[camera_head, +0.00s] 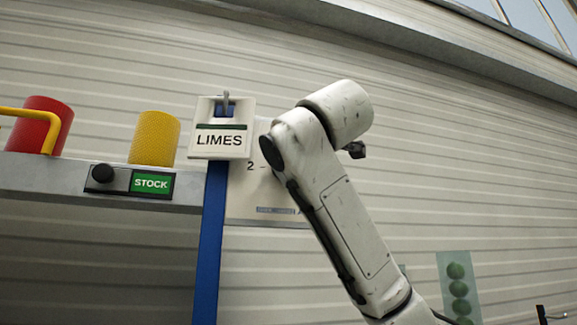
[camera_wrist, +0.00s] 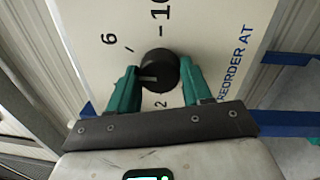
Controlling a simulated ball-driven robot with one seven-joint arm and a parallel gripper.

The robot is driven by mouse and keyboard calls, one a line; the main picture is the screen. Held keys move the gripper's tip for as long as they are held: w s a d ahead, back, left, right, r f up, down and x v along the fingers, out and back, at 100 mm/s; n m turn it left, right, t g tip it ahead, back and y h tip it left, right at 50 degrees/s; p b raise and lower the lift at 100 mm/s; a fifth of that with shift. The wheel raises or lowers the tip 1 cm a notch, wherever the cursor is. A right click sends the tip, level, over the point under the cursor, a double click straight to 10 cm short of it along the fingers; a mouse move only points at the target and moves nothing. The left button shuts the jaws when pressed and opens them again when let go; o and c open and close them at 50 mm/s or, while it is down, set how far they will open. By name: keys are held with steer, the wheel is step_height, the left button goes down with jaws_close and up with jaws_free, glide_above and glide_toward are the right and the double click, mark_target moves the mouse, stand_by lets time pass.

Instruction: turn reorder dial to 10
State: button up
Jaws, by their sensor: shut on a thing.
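The reorder dial (camera_wrist: 160,66) is a round black knob with a short pale mark, on a white panel (camera_wrist: 222,28) printed "REORDER AT". Around it I read 6, 10 and 2 in the wrist view. The pale mark lies toward the left side of the knob; I cannot tell exactly which number it points to. My gripper (camera_wrist: 160,82) has its two teal fingers shut on the dial, one on each side. In the head view part of the panel (camera_head: 238,207) shows with a "2", but my arm hides the dial and my gripper.
A "LIMES" sign (camera_head: 220,140) tops a blue post (camera_head: 210,250) left of my arm. On a grey shelf (camera_head: 40,178) stand a red cylinder (camera_head: 48,115) and a yellow cylinder (camera_head: 155,138). A black knob (camera_head: 103,173) sits beside a green "STOCK" label (camera_head: 151,183).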

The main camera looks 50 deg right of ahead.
steer(key=shift+w+a+f+m+g+h+p, duration=0.15)
steer(key=shift+m+g+p, duration=0.35)
steer(key=shift+m, duration=4.1)
steer(key=shift+d+f+m+g+h+p, duration=0.1)
steer(key=shift+m+g+h+p, duration=0.4)
steer(key=shift+m, duration=4.1)
steer(key=shift+y, duration=0.35)
steer(key=o, duration=1)
steer(key=shift+a+r+t, duration=0.1)
steer(key=shift+r+t, duration=0.05)
steer(key=shift+t, duration=0.15)
steer(key=shift+o, duration=0.2)
steer(key=b+v, duration=0.2)
steer(key=v, duration=0.9)
